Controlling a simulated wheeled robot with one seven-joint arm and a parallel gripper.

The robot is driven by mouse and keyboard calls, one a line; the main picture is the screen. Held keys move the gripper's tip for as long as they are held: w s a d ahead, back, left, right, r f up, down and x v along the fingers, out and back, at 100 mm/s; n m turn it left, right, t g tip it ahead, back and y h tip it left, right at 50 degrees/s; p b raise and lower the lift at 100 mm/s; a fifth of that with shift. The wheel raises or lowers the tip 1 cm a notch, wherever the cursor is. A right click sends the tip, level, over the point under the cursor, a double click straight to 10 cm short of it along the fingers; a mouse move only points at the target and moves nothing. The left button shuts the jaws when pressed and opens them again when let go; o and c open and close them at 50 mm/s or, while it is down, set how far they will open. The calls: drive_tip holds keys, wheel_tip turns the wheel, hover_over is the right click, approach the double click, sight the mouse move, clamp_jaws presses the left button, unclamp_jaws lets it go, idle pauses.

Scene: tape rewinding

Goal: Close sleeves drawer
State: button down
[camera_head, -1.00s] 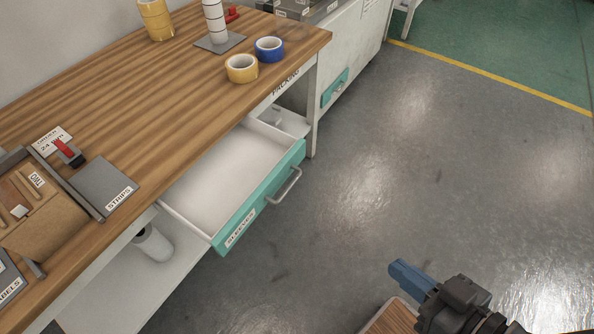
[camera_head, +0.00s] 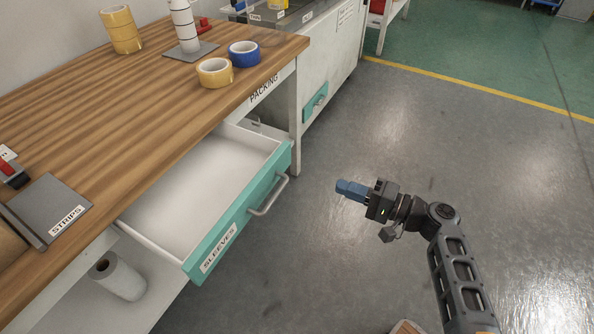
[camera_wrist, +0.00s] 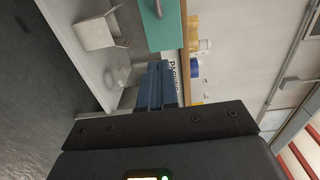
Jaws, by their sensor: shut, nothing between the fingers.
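The sleeves drawer (camera_head: 238,230) is pulled well out from under the wooden bench in the head view. It has a teal front with a "SLEEVES" label and a grey bar handle (camera_head: 268,195). Its white inside looks empty. My gripper (camera_head: 342,187), with blue fingers, is shut and empty in the air to the right of the drawer front, apart from the handle. In the wrist view the shut fingers (camera_wrist: 155,88) point toward the bench, and part of a teal front (camera_wrist: 163,22) shows at the top.
The packing bench top (camera_head: 120,115) carries yellow tape (camera_head: 214,73), blue tape (camera_head: 243,54) and a strips tray (camera_head: 50,208). A white roll (camera_head: 118,277) lies on the shelf below. The floor between gripper and drawer is clear.

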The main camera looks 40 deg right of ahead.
sight(227, 145)
drive_tip(key=x, duration=0.9)
drive_tip(key=r+p+x, duration=0.1)
drive_tip(key=x, duration=0.4)
drive_tip(key=shift+w+d, duration=0.15)
drive_tip(key=shift+d, duration=0.15)
drive_tip(key=b+x, duration=1.2)
drive_tip(key=x, duration=0.9)
drive_tip(key=shift+w+a+r, duration=0.1)
drive_tip(key=shift+r, duration=0.05)
drive_tip(key=shift+w+a+r, duration=0.1)
drive_tip(key=shift+w, duration=0.2)
drive_tip(key=shift+w+a+r, duration=0.1)
drive_tip(key=shift+w+r, duration=0.1)
drive_tip(key=shift+r, duration=0.05)
